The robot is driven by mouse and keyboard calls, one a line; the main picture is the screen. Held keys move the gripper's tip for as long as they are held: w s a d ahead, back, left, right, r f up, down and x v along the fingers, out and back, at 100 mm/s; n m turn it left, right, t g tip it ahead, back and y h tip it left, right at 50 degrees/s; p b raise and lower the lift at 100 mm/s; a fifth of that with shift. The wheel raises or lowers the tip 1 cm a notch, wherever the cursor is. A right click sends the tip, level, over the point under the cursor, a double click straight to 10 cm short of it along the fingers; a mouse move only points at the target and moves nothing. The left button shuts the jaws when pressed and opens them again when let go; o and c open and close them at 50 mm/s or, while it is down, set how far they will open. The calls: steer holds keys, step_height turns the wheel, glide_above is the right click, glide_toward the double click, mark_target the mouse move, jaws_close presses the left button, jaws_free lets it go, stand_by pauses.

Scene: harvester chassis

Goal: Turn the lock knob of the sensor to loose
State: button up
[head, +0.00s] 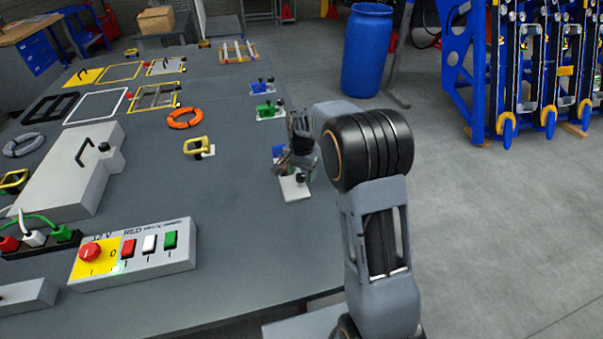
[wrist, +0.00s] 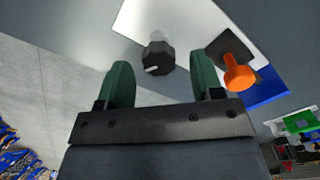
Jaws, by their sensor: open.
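The sensor unit stands on a white plate (head: 296,194) near the right edge of the table, partly hidden by my gripper (head: 296,160). A black faceted knob (wrist: 158,58) with a pale line mark shows in the wrist view, on a white plate (wrist: 190,22). It also shows in the head view (head: 301,179). An orange knob-like part (wrist: 239,74) sits on a dark block to its right, beside a blue part (wrist: 262,90). My gripper (wrist: 162,68) is open, its green fingers left and right of the black knob in the picture. Contact cannot be told.
Similar plates with a green unit (head: 265,109) and a blue unit (head: 261,87) stand farther back along the same edge. A yellow handle (head: 198,146) and an orange ring (head: 185,118) lie to the left. A switch box (head: 150,262) stands in front. The table between is clear.

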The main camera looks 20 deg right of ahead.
steer(key=shift+f, duration=0.35)
steer(key=c, duration=0.9)
